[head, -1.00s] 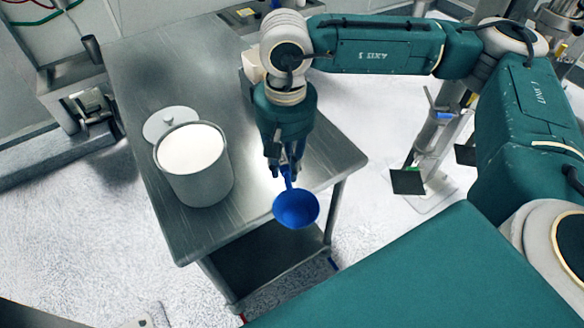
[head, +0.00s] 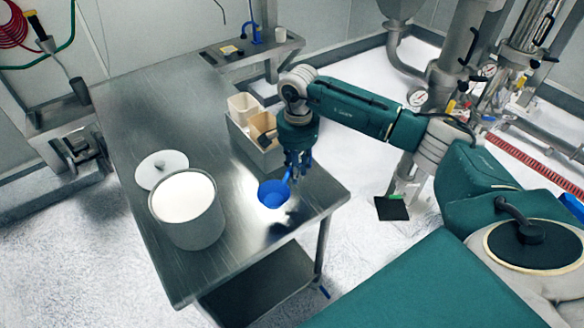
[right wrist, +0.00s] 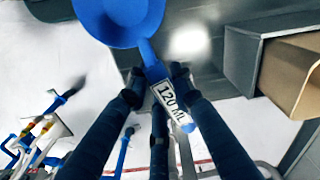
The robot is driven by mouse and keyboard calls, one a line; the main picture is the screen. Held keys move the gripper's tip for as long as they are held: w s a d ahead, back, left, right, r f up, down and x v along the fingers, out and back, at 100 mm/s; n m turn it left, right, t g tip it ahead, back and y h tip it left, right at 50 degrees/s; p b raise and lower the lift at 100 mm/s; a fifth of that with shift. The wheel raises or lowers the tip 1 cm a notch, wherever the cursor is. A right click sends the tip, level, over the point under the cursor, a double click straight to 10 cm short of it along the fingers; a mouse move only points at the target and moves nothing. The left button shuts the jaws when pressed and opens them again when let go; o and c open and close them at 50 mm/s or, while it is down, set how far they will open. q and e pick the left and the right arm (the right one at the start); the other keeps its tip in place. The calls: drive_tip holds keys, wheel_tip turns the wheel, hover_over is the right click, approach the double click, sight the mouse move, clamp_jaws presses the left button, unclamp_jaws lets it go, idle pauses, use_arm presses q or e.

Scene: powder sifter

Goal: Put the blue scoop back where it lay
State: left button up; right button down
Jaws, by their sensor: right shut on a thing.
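The blue scoop (head: 274,194) is a round bowl with a short handle, over the front right part of the steel table (head: 235,215). My right gripper (head: 291,168) is shut on its handle; a dark shadow or reflection lies on the tabletop beside the bowl. I cannot tell whether the bowl touches the table. In the right wrist view the scoop (right wrist: 122,18) shows its bowl at the top and its "120 ML" handle label between my right gripper's fingers (right wrist: 152,85). My left gripper is not in view.
A grey box (head: 262,153) with cream and tan containers stands behind my right gripper. The tabletop between pot and box is clear.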

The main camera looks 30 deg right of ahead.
drive_tip(key=shift+f+b, duration=1.3)
drive_tip(key=shift+f, duration=1.75)
drive_tip(key=shift+f+b, duration=0.6)
drive_tip(key=c, duration=1.4)
unclamp_jaws()
drive_tip(key=shift+c, duration=0.2)
